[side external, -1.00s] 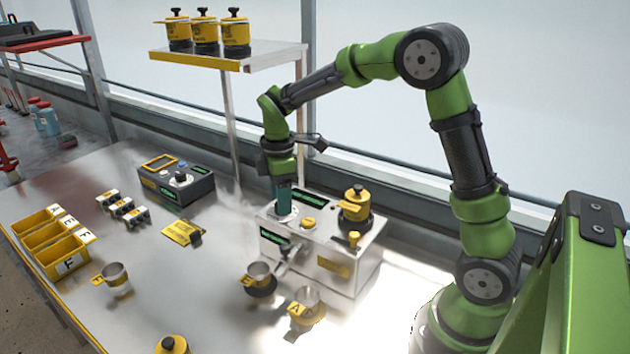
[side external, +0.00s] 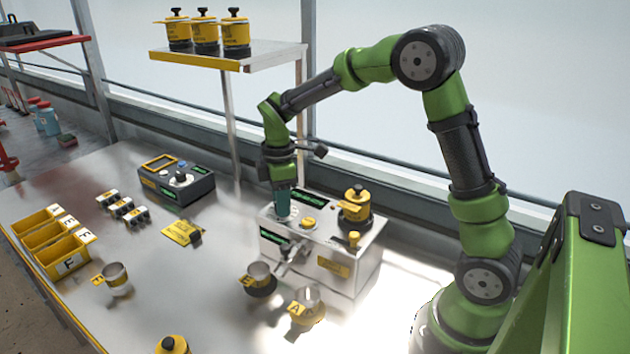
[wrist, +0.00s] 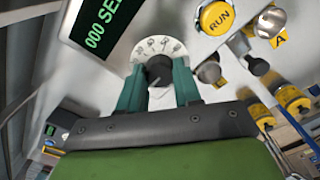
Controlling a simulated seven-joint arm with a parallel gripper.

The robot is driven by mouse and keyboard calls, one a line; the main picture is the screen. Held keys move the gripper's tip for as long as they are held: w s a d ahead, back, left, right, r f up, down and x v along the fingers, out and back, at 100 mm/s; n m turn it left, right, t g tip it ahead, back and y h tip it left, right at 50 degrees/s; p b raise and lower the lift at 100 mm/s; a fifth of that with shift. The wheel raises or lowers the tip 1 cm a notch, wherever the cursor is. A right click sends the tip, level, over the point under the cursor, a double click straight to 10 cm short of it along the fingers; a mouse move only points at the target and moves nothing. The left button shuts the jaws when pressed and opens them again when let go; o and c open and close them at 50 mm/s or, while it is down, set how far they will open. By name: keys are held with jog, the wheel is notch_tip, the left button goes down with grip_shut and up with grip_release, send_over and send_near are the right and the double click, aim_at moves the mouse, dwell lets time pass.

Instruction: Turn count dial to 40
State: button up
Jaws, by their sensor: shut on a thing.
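The count dial (wrist: 166,48) is a white numbered disc with a black knob (wrist: 159,71) on top of the silver seeder box (side external: 350,278). My gripper (wrist: 158,88) is shut on the knob, with one teal finger on each side. In the side view my gripper (side external: 283,203) stands upright over the left part of the box top and hides most of the dial. The dial's numbers are too small to read surely. A green display (wrist: 108,28) beside the dial reads "000 SEE", its end cut off.
A yellow RUN button (wrist: 216,17) sits near the dial. A yellow hopper jar (side external: 356,204) stands on the box at the right. Cups E (side external: 259,274) and A (side external: 307,300) stand in front. A grey control box (side external: 177,183) is at the back left.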

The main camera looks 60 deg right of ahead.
jog(key=shift+m, duration=0.3)
jog(key=m, duration=0.5)
jog(key=shift+m, duration=0.3)
jog(key=m, duration=1.1)
jog(key=shift+m, duration=0.4)
jog(key=m, duration=0.5)
jog(key=shift+m, duration=0.4)
jog(key=shift+r, duration=0.1)
jog(key=o, duration=1)
jog(key=shift+o, duration=0.2)
